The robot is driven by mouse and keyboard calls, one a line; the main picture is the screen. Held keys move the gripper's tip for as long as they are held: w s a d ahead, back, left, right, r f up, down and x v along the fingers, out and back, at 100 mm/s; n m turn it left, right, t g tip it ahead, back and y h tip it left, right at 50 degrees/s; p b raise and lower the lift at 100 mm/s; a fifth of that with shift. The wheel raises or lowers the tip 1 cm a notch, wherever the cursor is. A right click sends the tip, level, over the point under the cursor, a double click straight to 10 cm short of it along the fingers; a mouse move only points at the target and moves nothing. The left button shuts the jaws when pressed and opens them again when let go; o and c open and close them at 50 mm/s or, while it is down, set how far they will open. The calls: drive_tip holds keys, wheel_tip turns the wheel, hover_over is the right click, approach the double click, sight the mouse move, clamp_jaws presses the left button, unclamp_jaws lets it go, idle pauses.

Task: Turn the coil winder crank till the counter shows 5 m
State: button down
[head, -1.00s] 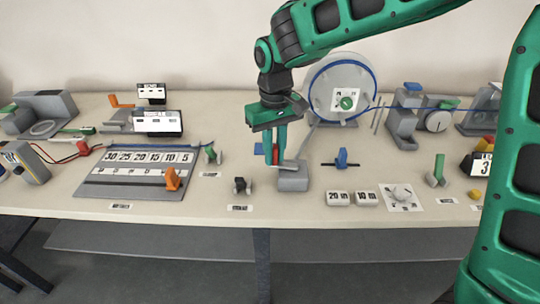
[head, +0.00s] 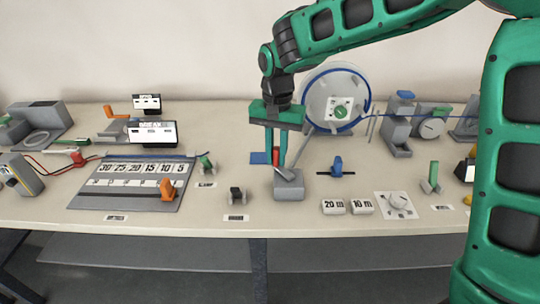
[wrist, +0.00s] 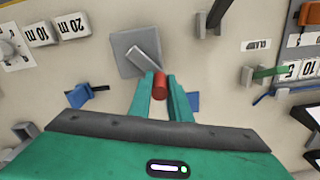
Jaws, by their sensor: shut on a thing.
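My gripper (head: 275,160) is shut on a red cylindrical grip (wrist: 160,86), with one green finger on each side of it. The grip stands at the end of a grey lever (wrist: 143,62), which crosses a grey block (head: 288,192). I take this to be the crank. Behind it stands a large round reel (head: 318,100) with a blue rim and a green-centred white dial (head: 341,112). Two white display boxes stand at the back left, the front one (head: 152,133) with lettering too small to read. I cannot tell which display is the counter.
A board (head: 105,198) with number tiles lies to the left. White blocks marked 20 m (head: 333,207) and 10 m (head: 362,206) and a knob plate (head: 396,206) lie to the right. A small black clip (head: 236,195) sits left of the grey block.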

drive_tip(key=shift+w+r+m, duration=0.15)
drive_tip(key=shift+w+m, duration=0.15)
idle(0.4)
drive_tip(key=c, duration=1.6)
unclamp_jaws()
drive_tip(key=shift+c, duration=0.2)
drive_tip(key=shift+s, duration=0.1)
wheel_tip(320, 180, up, 10)
drive_tip(key=shift+d+r, duration=0.1)
drive_tip(key=shift+r, duration=0.15)
